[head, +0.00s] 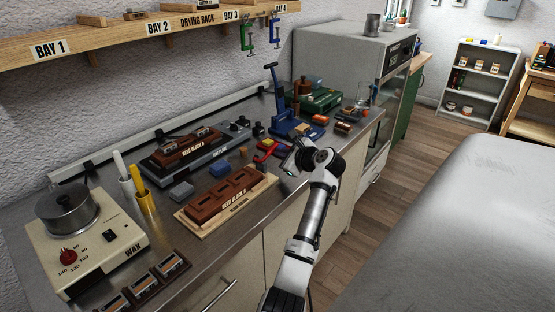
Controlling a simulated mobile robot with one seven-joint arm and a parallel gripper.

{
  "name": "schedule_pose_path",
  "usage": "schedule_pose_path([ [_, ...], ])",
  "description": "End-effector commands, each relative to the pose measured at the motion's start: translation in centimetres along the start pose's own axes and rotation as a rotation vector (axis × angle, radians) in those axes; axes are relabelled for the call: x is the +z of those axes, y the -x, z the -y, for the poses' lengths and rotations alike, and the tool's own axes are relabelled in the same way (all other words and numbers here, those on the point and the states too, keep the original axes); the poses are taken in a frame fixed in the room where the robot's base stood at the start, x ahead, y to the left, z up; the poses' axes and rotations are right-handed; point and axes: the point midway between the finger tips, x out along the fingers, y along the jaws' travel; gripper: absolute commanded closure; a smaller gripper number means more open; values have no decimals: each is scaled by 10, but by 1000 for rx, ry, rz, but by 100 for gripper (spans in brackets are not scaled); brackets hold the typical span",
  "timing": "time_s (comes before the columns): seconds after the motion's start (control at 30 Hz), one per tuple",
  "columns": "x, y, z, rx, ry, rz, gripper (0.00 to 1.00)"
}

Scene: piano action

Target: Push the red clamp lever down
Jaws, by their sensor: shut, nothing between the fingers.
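A red clamp lever (267,145) shows on the steel bench, near the bench's middle and just left of my gripper. It is small in the picture, and I cannot tell how far it is raised. My gripper (287,169) is over the bench near its front edge, at the end of my white and black arm. Its fingers are shut and empty. The wrist hides part of the bench behind it. I cannot tell whether the fingertips touch anything.
A brown reed block (222,194) lies on a wooden board to the left. A blue press (292,127) with a tall lever stands behind my gripper. A wax pot (68,212) stands far left. Small blocks (342,127) lie to the right. The drying rack (150,35) hangs above.

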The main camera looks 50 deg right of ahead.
Motion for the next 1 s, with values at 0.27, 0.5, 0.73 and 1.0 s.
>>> schedule_pose_path([
  [0.27,10,4,7,-97,211,2,100],
  [0.5,22,10,7,-161,351,1,100],
  [0.73,28,13,5,-183,399,0,100],
  [1.0,28,14,6,-181,397,0,100],
])
